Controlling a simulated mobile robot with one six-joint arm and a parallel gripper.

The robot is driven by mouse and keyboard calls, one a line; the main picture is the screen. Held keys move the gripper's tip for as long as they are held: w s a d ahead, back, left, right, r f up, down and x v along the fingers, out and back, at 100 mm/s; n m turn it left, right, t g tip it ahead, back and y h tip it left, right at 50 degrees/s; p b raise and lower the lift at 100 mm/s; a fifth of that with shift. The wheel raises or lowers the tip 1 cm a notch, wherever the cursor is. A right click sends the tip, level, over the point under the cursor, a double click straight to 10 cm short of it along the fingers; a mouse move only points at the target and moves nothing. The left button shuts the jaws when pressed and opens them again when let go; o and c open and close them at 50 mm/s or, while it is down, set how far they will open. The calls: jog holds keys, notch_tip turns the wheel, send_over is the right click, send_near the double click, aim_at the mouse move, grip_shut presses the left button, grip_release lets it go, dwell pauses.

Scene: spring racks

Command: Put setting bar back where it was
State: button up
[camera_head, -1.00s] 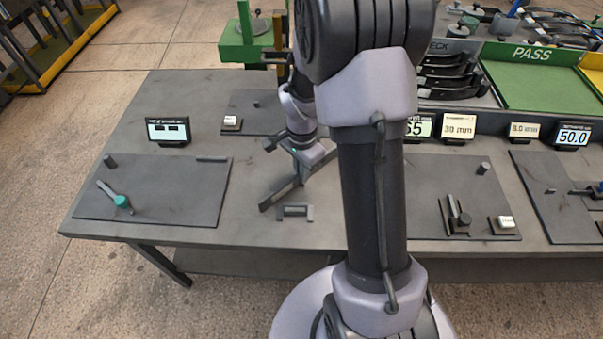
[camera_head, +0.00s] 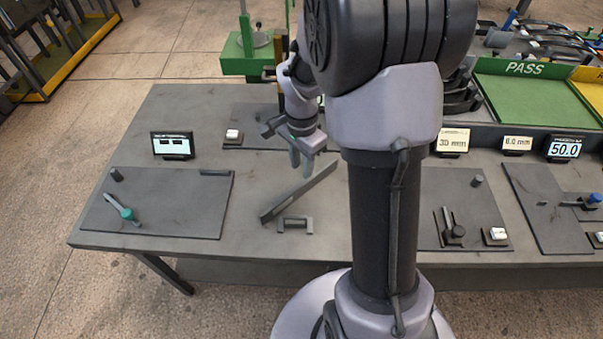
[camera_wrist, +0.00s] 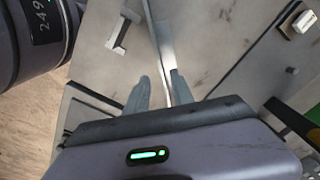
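The long flat grey bar, which I take to be the setting bar (camera_head: 290,199), lies slantwise on the bare table top in the head view. My gripper (camera_head: 301,162) is above and behind it, fingers pointing down, apart from the bar. In the wrist view the bar (camera_wrist: 157,38) runs away from between the two fingertips (camera_wrist: 157,85). The fingers stand apart with nothing clamped between them, so the gripper is open. My arm hides part of the table to the right.
A small grey bracket (camera_head: 295,225) lies close to the bar's near end. A dark plate (camera_head: 165,210) with a green-knobbed lever is at left, with a small display (camera_head: 173,145) behind it. A green stand (camera_head: 245,62) rises at the back. Plates with fixtures lie at right.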

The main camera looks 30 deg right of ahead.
jog(key=s+a+r+n+t, duration=0.25)
jog(key=a+r, duration=0.25)
jog(key=r, duration=0.5)
jog(key=s+a+r+n+t+y, duration=0.1)
jog(key=s+a+r+n, duration=0.3)
jog(key=s+a, duration=0.2)
jog(key=s+a+r+n+t+y, duration=0.1)
jog(key=s+a+r+n+t, duration=0.1)
jog(key=s+a+r+n, duration=0.3)
jog(key=shift+s+a, duration=0.35)
jog(key=shift+s, duration=0.75)
jog(key=shift+f, duration=0.1)
notch_tip(320, 180, down, 3)
jog(key=shift+r+b, duration=0.1)
jog(key=shift+b, duration=1.15)
